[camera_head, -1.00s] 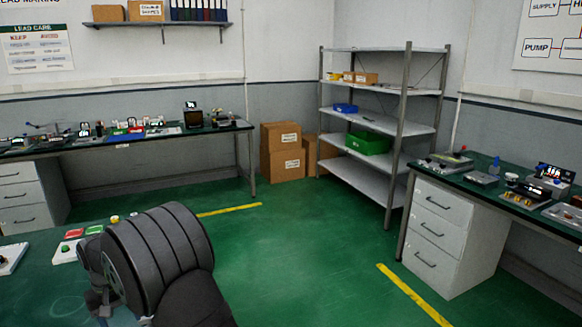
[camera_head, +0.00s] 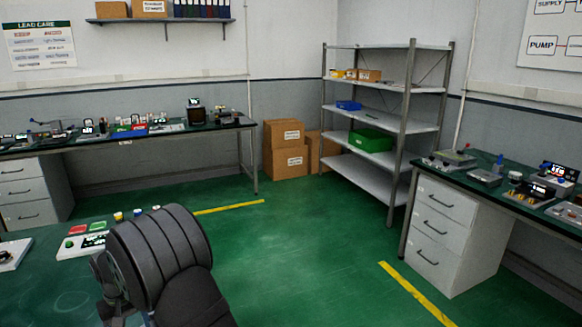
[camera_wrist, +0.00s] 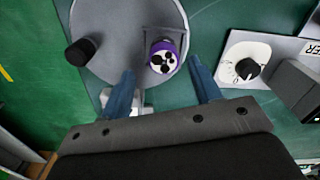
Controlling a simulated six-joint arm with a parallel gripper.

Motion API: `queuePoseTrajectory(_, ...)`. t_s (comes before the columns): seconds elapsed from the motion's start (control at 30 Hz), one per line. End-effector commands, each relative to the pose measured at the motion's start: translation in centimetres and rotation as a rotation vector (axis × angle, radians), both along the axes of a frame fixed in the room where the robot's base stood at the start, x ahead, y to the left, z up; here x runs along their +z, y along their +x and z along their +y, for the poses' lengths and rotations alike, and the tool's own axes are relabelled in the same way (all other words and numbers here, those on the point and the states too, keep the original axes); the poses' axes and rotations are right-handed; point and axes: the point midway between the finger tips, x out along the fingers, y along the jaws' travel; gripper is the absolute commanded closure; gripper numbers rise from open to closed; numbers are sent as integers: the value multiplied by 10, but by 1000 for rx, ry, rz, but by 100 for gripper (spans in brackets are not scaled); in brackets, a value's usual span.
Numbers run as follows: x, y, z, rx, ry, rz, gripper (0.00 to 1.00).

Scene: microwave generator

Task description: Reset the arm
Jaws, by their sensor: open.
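My arm's dark, ribbed wrist (camera_head: 160,250) shows at the lower left in the head view, over the near green bench. The gripper's jaws are mostly hidden there. In the wrist view my gripper (camera_wrist: 162,68) has two blue fingers spread well apart, with nothing held between them. Beyond the fingertips is a round grey plate (camera_wrist: 118,35). A purple-rimmed part (camera_wrist: 163,58) with a white face and dark spots shows there between the finger lines. I cannot tell its distance from the fingers.
A black cylinder (camera_wrist: 81,51) lies left of the purple part. A white plate with a black knob (camera_wrist: 247,69) is to the right. Open green floor (camera_head: 290,250) lies beyond, with shelving (camera_head: 395,165) at the back.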

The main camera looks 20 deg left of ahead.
Motion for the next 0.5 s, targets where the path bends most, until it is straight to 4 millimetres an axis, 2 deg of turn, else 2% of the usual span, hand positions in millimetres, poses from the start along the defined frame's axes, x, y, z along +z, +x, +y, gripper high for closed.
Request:
queuePoseTrajectory(0.03,6,9,-10,-6,0,0,43)
queuePoseTrajectory(0.5,54,58,-73,-6,-1,0,43)
